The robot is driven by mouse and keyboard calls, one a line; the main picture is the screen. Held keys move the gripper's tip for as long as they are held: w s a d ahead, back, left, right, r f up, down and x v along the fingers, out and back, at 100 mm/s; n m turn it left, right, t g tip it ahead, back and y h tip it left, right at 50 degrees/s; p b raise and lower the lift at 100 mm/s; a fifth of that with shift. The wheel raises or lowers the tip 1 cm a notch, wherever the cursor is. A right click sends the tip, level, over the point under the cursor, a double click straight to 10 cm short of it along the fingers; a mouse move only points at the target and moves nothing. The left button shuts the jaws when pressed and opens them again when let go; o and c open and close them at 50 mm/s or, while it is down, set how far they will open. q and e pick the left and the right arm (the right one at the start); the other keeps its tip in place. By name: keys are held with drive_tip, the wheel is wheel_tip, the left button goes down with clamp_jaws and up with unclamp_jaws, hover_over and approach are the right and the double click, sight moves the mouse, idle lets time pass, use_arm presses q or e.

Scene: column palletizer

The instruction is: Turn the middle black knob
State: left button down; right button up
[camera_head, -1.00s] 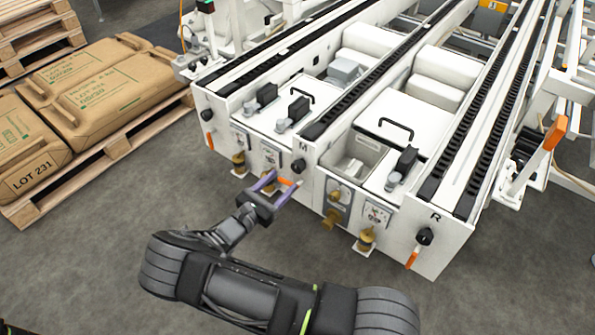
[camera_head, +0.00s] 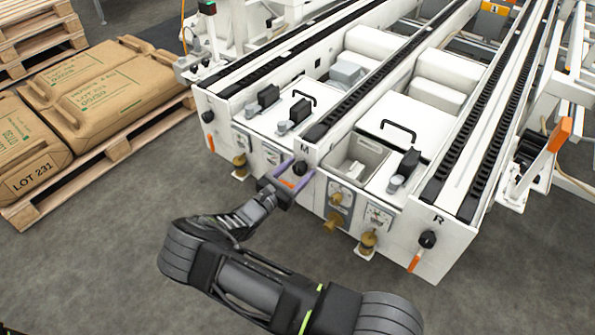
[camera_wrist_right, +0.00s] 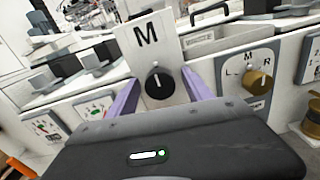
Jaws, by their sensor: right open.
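The middle black knob (camera_head: 300,167) is on the front end of the middle rail, below the letter M. In the right wrist view the black knob (camera_wrist_right: 159,83) has a white mark pointing about straight up. My right gripper (camera_head: 295,170) is open, and its two purple fingers reach toward the panel, one on each side of the knob. In the right wrist view the gripper (camera_wrist_right: 163,90) has the knob between its fingers. I cannot tell whether the fingers touch it. My left gripper does not show.
Another black knob (camera_head: 207,116) is on the left rail end and one (camera_head: 427,239) on the right rail end, marked R. Brass knobs (camera_head: 335,197) sit on lower panels, one labelled L, M, R (camera_wrist_right: 257,82). Orange handles hang below. Sacks (camera_head: 105,90) lie on a pallet at left.

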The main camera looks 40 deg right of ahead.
clamp_jaws()
idle(0.6)
drive_tip(key=shift+m, duration=0.4)
drive_tip(key=m, duration=0.9)
drive_tip(key=m+b, duration=0.1)
drive_tip(key=m, duration=0.4)
drive_tip(key=shift+f+m, duration=0.1)
drive_tip(key=shift+m, duration=2.4)
